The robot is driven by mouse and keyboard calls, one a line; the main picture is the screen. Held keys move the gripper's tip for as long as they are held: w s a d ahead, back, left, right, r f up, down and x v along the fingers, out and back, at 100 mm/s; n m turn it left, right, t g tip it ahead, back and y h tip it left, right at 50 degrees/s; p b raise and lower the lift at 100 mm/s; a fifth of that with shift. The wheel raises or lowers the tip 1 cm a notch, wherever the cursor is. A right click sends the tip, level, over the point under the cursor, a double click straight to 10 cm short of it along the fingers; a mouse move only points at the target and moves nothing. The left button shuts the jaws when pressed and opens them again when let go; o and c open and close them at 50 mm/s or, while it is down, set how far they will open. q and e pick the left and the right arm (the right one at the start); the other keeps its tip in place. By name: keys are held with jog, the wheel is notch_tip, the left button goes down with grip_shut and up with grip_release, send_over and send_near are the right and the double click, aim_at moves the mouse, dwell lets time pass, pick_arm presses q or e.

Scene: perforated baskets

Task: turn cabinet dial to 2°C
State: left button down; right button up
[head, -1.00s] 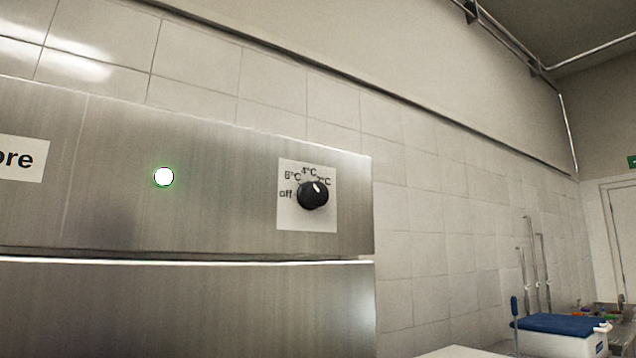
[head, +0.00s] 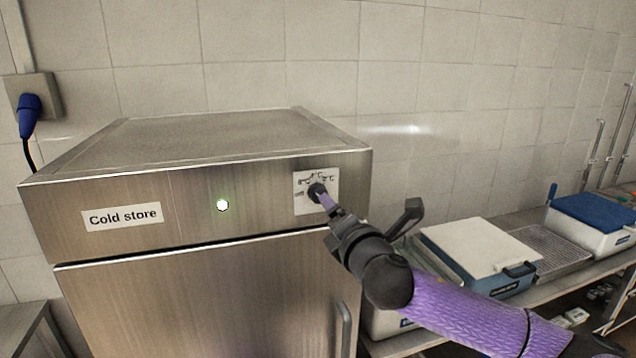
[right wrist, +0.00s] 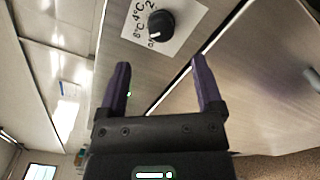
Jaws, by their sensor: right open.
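The cabinet dial is a black round knob (head: 317,192) on a white label plate (head: 302,206) at the right of the steel cold store's front panel (head: 190,200). My right gripper (head: 329,203) is in front of the dial in the head view and covers part of it. In the right wrist view the gripper (right wrist: 160,62) is open and empty, with the knob (right wrist: 163,18) beyond the fingertips, not between them. A pale mark shows at the knob's lower left there, near "off"; the exact setting is hard to tell. My left gripper is out of view.
A green-white lamp (head: 222,205) and a "Cold store" sign (head: 122,216) are on the panel. The door handle (head: 345,330) stands out below the dial. A white-lidded box (head: 480,248) and a blue-lidded box (head: 592,212) sit on the bench at right.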

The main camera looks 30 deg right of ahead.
aim_at(319, 194)
jog(key=p+x, duration=0.1)
jog(key=x, duration=0.7)
jog(key=shift+a+f, duration=0.1)
grip_shut()
